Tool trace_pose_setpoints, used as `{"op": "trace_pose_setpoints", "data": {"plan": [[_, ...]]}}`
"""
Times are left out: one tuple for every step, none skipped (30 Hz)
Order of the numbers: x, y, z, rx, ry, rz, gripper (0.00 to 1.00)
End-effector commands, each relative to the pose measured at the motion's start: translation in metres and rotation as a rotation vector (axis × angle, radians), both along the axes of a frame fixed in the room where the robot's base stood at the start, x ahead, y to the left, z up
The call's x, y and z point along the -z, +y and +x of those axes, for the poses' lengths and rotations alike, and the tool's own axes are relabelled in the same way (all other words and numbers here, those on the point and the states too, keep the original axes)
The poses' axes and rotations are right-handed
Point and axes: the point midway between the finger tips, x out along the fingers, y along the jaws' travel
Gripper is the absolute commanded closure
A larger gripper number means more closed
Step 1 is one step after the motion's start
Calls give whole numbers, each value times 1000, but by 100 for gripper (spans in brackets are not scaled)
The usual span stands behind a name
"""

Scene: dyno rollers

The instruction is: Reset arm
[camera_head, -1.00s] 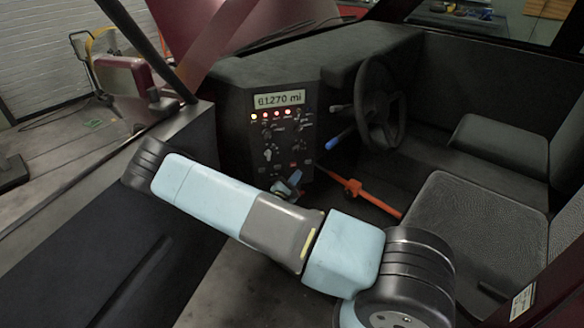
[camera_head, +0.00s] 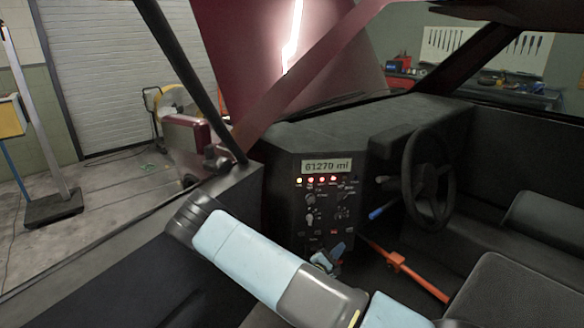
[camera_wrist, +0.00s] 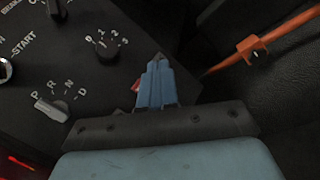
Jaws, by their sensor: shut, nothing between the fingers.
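My arm, light blue and grey, reaches across the lower part of the head view toward the car's dashboard panel (camera_head: 318,205). My gripper (camera_head: 322,262) is small there, low in front of the panel and partly behind my arm. In the wrist view my gripper (camera_wrist: 155,75) has its blue fingers together with nothing between them. It points at the lower panel, to the right of the P-R-N-D selector knob (camera_wrist: 50,108) and below the 0-1-2-3 knob (camera_wrist: 107,52). A small red part (camera_wrist: 136,86) shows beside the fingers. I cannot tell whether the fingertips touch the panel.
An orange lever (camera_head: 405,268) runs low to the right of the panel. The steering wheel (camera_head: 428,180) and a blue-tipped stalk (camera_head: 378,213) are above it. The car's dark door (camera_head: 130,235) is on the left. A seat (camera_head: 500,290) is at lower right.

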Motion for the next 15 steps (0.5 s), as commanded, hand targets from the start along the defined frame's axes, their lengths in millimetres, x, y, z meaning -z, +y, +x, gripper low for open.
{"op": "trace_pose_setpoints", "data": {"plan": [[-7,-2,-1,23,-9,17,100],[-11,-3,-2,41,-13,28,100],[-17,-6,-3,68,-21,46,100],[-23,-8,-5,92,-28,60,100],[-28,-11,-6,117,-34,77,100],[-36,-13,-9,150,-42,98,100],[-41,-15,-11,174,-49,116,100],[-46,-17,-13,199,-54,134,100],[-54,-20,-16,231,-60,155,100],[-59,-22,-18,256,-66,173,100],[-64,-25,-20,280,-72,190,100],[-71,-27,-23,311,-77,214,100],[-76,-29,-26,334,-83,231,100],[-81,-31,-28,358,-87,249,100],[-88,-33,-31,388,-93,272,100]]}}
